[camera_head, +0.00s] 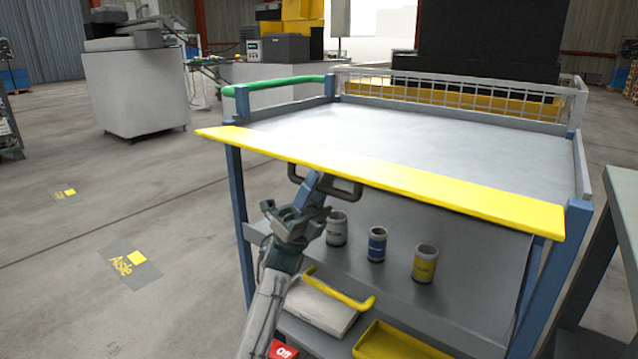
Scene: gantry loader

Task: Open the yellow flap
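The yellow flap (440,191) is a long, narrow panel along the front edge of the blue-framed cart's top. It lies roughly level with the grey top surface. A dark loop handle (345,191) hangs at its front edge, left of the middle. My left gripper (314,182) comes up from below and its fingertips are at the left part of this handle. The fingers overlap the handle, so I cannot tell whether they are closed on it. My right gripper is not in view.
The cart's grey top (400,140) is empty. The shelf below holds a grey can (337,230), a blue can (377,245) and a yellow can (425,264). Lower down are a yellow tray (395,345) and a pale box (318,308). A grey-green table (622,200) stands close at right.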

